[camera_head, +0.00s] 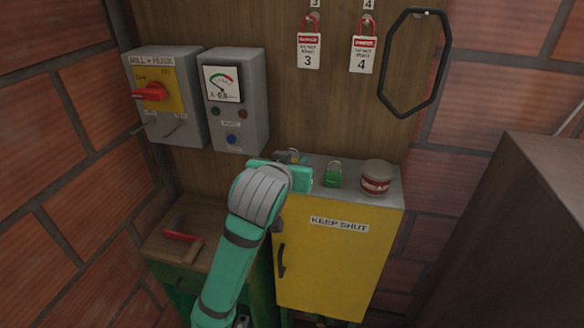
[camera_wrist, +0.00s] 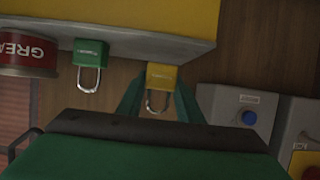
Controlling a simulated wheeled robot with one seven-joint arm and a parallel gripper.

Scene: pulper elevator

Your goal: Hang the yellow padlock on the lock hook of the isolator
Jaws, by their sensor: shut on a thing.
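My gripper (camera_head: 291,160) is at the back left of the yellow cabinet's top, with its fingers shut on the yellow padlock (camera_wrist: 160,74). In the wrist view the padlock sits between the fingertips (camera_wrist: 160,88), its metal shackle pointing towards the palm. In the head view my gripper mostly hides it. The picture does not show clearly whether it still touches the cabinet top. The isolator (camera_head: 190,110) is the grey wall box at the left, with a red handle (camera_head: 151,92) on a yellow plate. A small metal bar low on its front (camera_head: 176,128) may be the lock hook.
A green padlock (camera_head: 332,176) and a red-and-white tin (camera_head: 376,178) stand right of my gripper on the yellow cabinet (camera_head: 340,265). A grey meter box (camera_head: 236,125) is beside the isolator. Tags and a black hanging loop (camera_head: 382,90) are on the wooden wall.

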